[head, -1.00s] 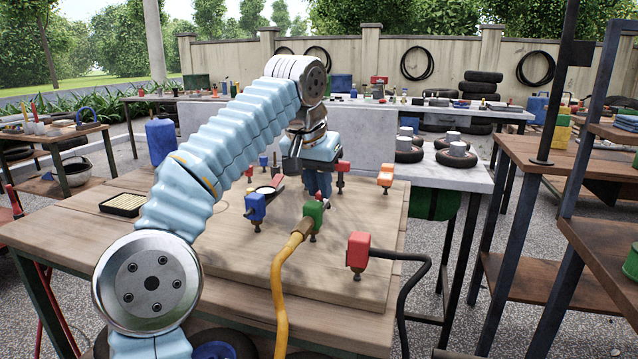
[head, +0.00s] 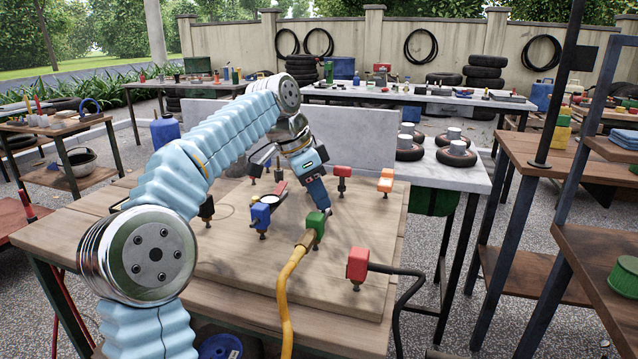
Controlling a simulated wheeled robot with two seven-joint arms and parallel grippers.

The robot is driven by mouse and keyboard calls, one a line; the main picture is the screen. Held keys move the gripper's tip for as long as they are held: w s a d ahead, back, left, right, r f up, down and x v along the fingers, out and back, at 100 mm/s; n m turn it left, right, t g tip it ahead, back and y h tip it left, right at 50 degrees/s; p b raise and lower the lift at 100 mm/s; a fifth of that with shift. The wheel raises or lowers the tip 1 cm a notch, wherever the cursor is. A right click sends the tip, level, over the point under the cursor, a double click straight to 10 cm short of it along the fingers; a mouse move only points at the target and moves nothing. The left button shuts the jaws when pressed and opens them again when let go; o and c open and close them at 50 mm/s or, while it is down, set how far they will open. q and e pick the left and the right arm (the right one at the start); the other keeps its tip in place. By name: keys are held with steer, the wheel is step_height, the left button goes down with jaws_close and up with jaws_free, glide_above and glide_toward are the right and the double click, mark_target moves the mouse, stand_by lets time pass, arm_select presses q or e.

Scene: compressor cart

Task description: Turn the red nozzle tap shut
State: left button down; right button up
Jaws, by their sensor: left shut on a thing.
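My left gripper (head: 322,201) reaches over the board from behind, its blue fingers pointing down and slightly right. It is shut, with its tips at the top rear of a green block (head: 316,220) that has a yellow hose. The small red tap is hidden at the fingertips, so the grip on it cannot be seen clearly. A larger red block (head: 357,264) with a black hose stands nearer, apart from the gripper. Another red block (head: 343,171) stands behind and to the right of the fingers. My right gripper is not in view.
A blue block (head: 260,214) and a round white-faced gauge (head: 269,198) with a red part stand left of the fingers. The board's front left is mostly clear.

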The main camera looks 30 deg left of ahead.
arm_select(q)
steer(key=m, duration=0.3)
steer(key=m+g+h, duration=0.1)
steer(key=shift+w+a+p, duration=0.15)
steer(key=shift+w+p, duration=0.1)
steer(key=shift+p, duration=0.05)
steer(key=shift+m+g, duration=0.7)
steer(key=shift+m, duration=0.8)
steer(key=c, duration=1.1)
jaws_free()
